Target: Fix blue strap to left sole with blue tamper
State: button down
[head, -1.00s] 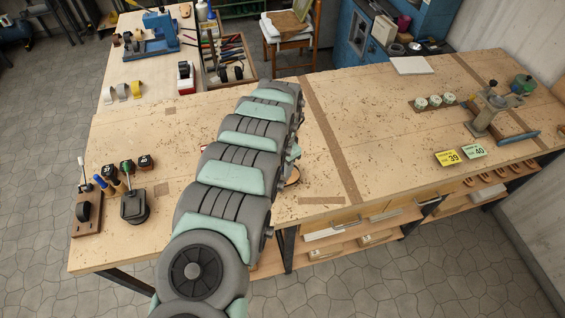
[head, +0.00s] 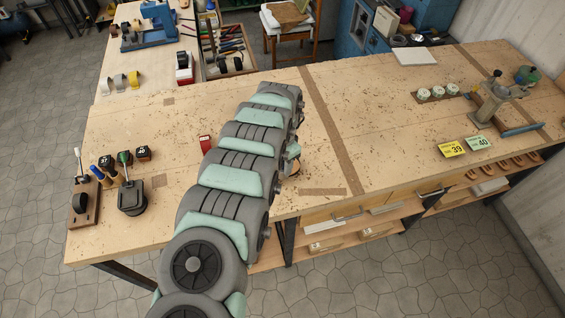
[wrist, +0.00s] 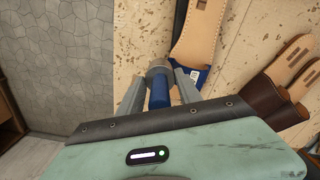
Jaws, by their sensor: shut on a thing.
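My gripper (wrist: 158,92) is shut on the blue tamper (wrist: 159,93), which has a blue handle and a grey metal head. In the wrist view the tamper is between the two grey fingers. Just right of it lies a tan strap (wrist: 201,28) with slots, with a blue piece (wrist: 203,73) at its lower end, partly hidden by a finger. I cannot tell whether the tamper touches it. A dark edge beside the strap may be a sole. In the head view my arm hides the gripper and the tamper.
Brown and tan straps (wrist: 264,95) lie at the right of the wrist view. The head view shows a black stand (head: 132,198), a wooden holder (head: 86,215), a red block (head: 205,144), and yellow 39 (head: 452,149) and green 40 (head: 479,142) cards. The bench's right half has bare room.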

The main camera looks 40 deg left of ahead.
notch_tip(320, 180, down, 4)
jog(key=shift+d+r+b, duration=0.1)
jog(key=shift+r+b, duration=0.1)
jog(key=shift+b, duration=0.6)
notch_tip(320, 180, up, 4)
jog(key=p, duration=0.2)
jog(key=shift+r+p, duration=0.15)
jog(key=shift+p, duration=0.2)
jog(key=shift+f, duration=0.2)
notch_tip(320, 180, down, 4)
jog(key=shift+r+b, duration=0.2)
jog(key=shift+b, duration=1)
notch_tip(320, 180, up, 3)
jog(key=shift+r+p, duration=0.1)
jog(key=shift+p, duration=0.9)
jog(key=shift+r, duration=0.25)
